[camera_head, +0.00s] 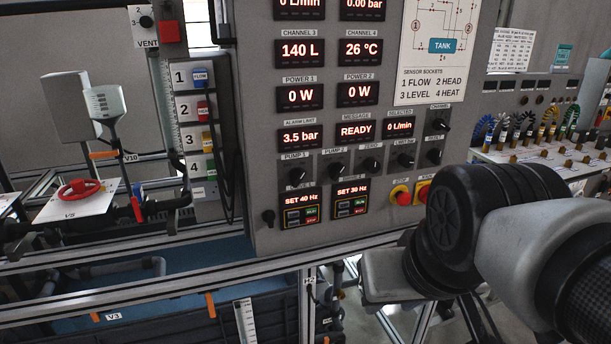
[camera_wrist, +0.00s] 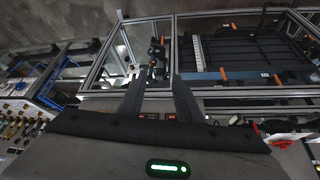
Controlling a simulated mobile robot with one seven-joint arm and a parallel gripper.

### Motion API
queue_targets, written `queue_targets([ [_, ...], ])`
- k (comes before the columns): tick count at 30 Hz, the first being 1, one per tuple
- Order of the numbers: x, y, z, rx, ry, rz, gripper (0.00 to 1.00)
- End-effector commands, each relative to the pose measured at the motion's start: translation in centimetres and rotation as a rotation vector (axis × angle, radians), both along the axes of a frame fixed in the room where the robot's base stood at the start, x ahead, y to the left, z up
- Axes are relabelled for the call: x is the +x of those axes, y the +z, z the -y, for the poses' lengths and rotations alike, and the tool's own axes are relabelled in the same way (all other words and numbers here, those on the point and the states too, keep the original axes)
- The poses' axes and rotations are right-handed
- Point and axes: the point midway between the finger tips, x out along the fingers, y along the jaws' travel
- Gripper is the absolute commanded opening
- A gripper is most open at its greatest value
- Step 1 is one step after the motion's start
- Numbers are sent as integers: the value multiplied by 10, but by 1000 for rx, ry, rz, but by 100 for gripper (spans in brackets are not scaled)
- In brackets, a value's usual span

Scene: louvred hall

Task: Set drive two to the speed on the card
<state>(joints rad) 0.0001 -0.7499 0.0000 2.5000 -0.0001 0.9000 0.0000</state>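The drive two panel (camera_head: 351,200) is at the bottom of the grey control cabinet (camera_head: 251,130) and reads "SET 30 Hz". Its small green and red buttons (camera_head: 359,207) lie below the reading. The drive one panel (camera_head: 301,208), to its left, reads "SET 40 Hz". A white printed sheet (camera_head: 511,50) hangs at upper right; its text is too small to read, and I cannot tell whether it is the card. In the wrist view my gripper (camera_wrist: 157,98) has its two dark fingers apart, with nothing seen held. My arm is at lower right in the head view.
Red and yellow stop knobs (camera_head: 402,195) sit right of the drive panels, close to my arm. A row of black knobs (camera_head: 335,167) is above the panels. A metal rail (camera_head: 200,265) runs below the cabinet. A red-handled valve (camera_head: 79,189) stands at left.

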Motion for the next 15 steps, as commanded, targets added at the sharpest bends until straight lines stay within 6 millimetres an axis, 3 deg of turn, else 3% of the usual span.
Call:
queue_targets([
  [5, 0, 0, 0, 0, 0, 0, 32],
  [11, 0, 0, 0, 0, 0, 0, 0],
  [15, 0, 0, 0, 0, 0, 0, 0],
])
